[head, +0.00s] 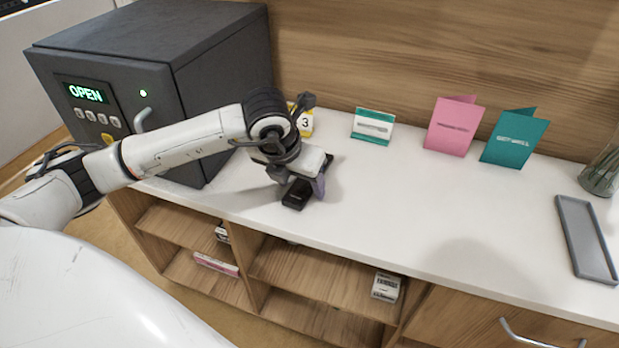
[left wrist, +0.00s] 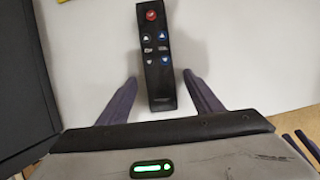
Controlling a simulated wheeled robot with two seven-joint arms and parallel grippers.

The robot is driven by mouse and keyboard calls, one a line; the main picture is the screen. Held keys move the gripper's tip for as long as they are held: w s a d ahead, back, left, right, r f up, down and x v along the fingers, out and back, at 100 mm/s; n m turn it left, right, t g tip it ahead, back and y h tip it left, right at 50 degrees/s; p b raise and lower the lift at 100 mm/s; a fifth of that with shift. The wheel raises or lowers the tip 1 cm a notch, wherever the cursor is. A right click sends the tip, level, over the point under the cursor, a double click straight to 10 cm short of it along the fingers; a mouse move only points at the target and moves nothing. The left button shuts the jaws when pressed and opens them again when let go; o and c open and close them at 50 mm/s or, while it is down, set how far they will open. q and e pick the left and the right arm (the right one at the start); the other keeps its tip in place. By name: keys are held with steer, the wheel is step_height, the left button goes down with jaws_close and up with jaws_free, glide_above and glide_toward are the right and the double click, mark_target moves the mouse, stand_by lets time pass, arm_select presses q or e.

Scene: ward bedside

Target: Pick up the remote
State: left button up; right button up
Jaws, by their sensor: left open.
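The black remote (head: 296,194) lies on the white counter near its front edge. In the left wrist view the remote (left wrist: 155,55) shows a red button at its far end and several blue and dark buttons. My left gripper (head: 308,188) is right over the remote and hides part of it in the head view. In the left wrist view my left gripper's two fingers (left wrist: 160,95) are apart, one on each side of the remote's near end, with gaps between. It holds nothing.
A dark safe (head: 185,75) with an OPEN display stands left of the gripper. A yellow number card (head: 304,122), a green-edged sign (head: 372,127), pink (head: 454,126) and teal (head: 514,137) cards stand behind. A grey tray (head: 571,225) lies right. The counter's middle is clear.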

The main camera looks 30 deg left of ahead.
arm_select(q)
steer(key=shift+f, duration=0.1)
steer(key=c, duration=1.2)
